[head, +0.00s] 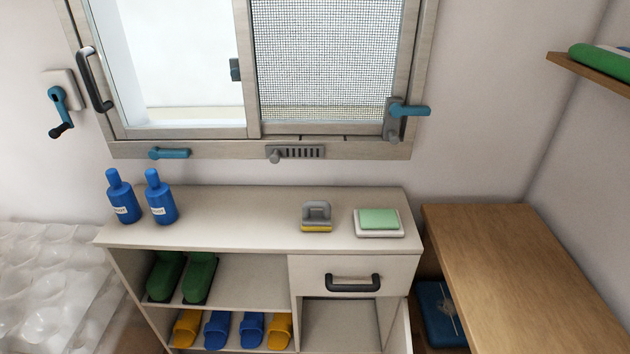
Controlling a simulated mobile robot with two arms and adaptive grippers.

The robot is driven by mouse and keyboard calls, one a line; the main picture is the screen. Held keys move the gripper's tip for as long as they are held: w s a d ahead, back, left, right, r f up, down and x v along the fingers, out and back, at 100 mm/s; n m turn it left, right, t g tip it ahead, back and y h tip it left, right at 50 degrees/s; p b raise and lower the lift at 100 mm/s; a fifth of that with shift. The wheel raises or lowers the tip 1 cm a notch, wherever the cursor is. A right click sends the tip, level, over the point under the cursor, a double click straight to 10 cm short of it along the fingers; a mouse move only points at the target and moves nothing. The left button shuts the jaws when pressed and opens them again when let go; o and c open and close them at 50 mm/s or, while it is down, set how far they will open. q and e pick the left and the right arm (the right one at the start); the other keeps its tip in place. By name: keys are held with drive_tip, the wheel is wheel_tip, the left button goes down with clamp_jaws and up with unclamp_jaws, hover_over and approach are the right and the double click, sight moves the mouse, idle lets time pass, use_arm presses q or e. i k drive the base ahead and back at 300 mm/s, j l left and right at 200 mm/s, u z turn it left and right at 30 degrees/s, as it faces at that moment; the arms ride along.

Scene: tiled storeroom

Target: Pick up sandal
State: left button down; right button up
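Several sandals stand side by side on the lower left shelf of the white cabinet (255,239), at the bottom of the head view. From left to right they are a yellow sandal (186,329), a blue sandal (217,330), a second blue sandal (252,330) and a second yellow sandal (279,330). A pair of green boots (182,278) stands on the shelf above them. Neither of my grippers is in the view.
Two blue bottles (160,197), a grey-and-yellow brush (316,217) and green soap on a white dish (379,229) stand on the cabinet top. The drawer (312,277) is shut. A wooden table (520,275) stands right. Bubble wrap (50,285) lies left.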

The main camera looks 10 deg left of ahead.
sight(186, 329)
drive_tip(key=u, duration=1.45)
